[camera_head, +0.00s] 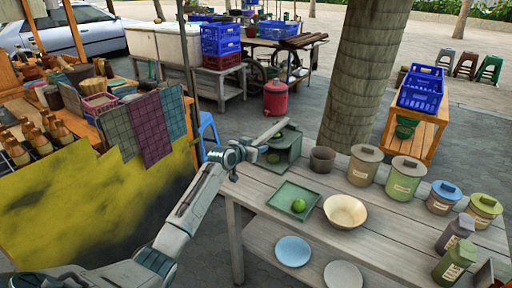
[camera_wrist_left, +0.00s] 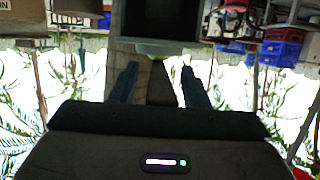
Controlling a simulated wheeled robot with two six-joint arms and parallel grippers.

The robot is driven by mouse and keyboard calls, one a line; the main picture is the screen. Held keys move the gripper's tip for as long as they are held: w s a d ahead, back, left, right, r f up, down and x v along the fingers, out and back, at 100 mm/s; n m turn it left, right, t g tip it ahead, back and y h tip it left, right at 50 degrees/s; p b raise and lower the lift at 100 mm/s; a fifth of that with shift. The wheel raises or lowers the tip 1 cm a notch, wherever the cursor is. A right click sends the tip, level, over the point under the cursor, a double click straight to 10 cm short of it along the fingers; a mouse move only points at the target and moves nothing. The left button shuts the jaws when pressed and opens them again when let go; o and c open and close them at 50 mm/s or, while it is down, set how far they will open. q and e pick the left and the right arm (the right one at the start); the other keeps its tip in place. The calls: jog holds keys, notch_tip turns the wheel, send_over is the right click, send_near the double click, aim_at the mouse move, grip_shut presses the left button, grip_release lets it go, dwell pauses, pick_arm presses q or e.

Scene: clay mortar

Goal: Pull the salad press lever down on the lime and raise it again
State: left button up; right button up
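A green lime (camera_head: 273,157) shows in the press. My left gripper (camera_head: 246,150) is at the press's left side, by the lever's lower end; contact is unclear. In the left wrist view the left fingers (camera_wrist_left: 160,86) are apart, with a dark shape between them that I cannot identify for sure. The press (camera_wrist_left: 162,22) fills the top middle there. My right gripper is not in view.
A second lime (camera_head: 299,206) lies on a green tray (camera_head: 283,192). A cream bowl (camera_head: 345,211), a brown pot (camera_head: 322,159) and several lidded canisters (camera_head: 404,180) stand on the table (camera_head: 385,245). Two plates (camera_head: 293,251) are on the lower shelf. A tree trunk rises behind.

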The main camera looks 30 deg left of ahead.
pick_arm(q)
jog(key=shift+r, duration=0.1)
jog(key=shift+s+a+r, duration=0.1)
jog(key=shift+s, duration=0.45)
jog(key=b+v, duration=0.1)
jog(key=v, duration=0.8)
jog(key=shift+s+r, duration=0.15)
jog(key=shift+s, duration=0.15)
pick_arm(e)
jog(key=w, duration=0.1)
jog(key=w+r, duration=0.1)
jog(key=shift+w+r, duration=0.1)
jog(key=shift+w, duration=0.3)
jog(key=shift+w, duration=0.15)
